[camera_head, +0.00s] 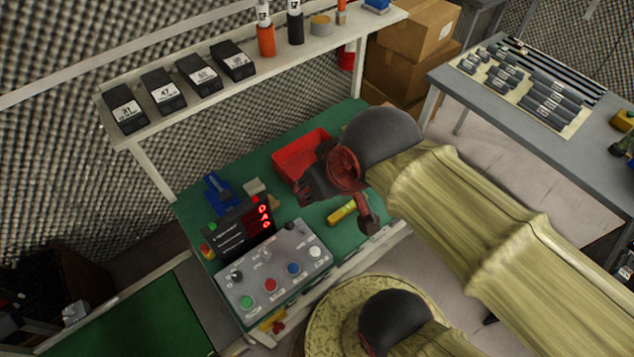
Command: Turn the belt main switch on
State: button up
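A grey control box (292,282) stands at the front of the green workbench (187,213). Its sloping face has green, red, blue and white buttons along the front. A dark knob (237,275) sits at its left end and small controls, including another dark knob (290,227), lie along the back. The labels are too small to read, so I cannot tell which control is the belt main switch or its position. My gripper (338,208) is dark red and black, above the bench, up and right of the box and apart from it. Its fingers are spread and look empty.
A black display (237,232) with red digits stands behind the box. A red bin (297,157), a blue tool (218,192) and a yellow item (342,212) are on the bench. A shelf (203,108) with black boxes overhangs behind. A grey table (545,135) stands right.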

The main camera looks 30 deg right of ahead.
aim_at(279, 327)
jog(key=k+j+u, duration=0.25)
jog(key=k+j, duration=0.5)
